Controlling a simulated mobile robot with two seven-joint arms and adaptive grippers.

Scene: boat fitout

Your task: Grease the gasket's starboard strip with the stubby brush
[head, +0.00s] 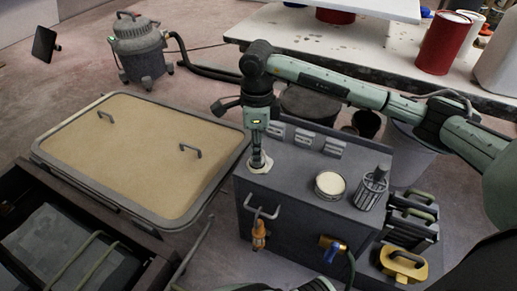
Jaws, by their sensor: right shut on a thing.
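My right gripper (260,151) points down over the left part of the grey cabinet top (293,191). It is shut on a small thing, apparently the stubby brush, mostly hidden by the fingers. A pale round piece (261,164) shows right below the fingertips; I cannot tell whether it is part of the held thing. An open round tin (330,185) of cream-coloured grease stands to the right on the cabinet. A tan hatch panel (140,150) lies to the left with a dark grey border (213,187); the gasket strips are not clearly distinguishable. My left gripper is not in view.
A ribbed grey holder (372,190) stands right of the tin. Two upright handles (190,151) rise from the panel. An orange-handled tool (259,235) and a brass tap (333,246) are at the cabinet's front. A vacuum (139,49) stands behind; an open drawer (65,250) is front left.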

